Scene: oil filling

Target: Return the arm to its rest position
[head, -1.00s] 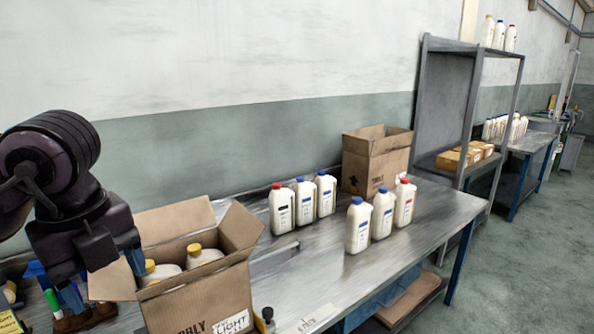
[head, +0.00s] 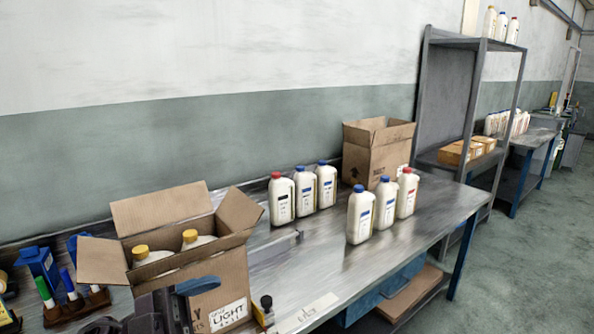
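A dark gripper with a blue part (head: 197,286), which I take to be my left one, shows at the bottom left. It is in front of the open cardboard box (head: 212,268) and hides part of its front. Its fingers are not clear enough to tell whether it is open or shut. My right gripper is not in view. Two white bottles with yellow caps (head: 189,237) stand inside the box.
Two rows of white bottles (head: 304,191) (head: 385,204) stand on the metal table (head: 330,245). Another open box (head: 372,155) is behind them. Markers in a holder (head: 75,309) are at the lower left. A grey shelf (head: 440,100) stands at the right.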

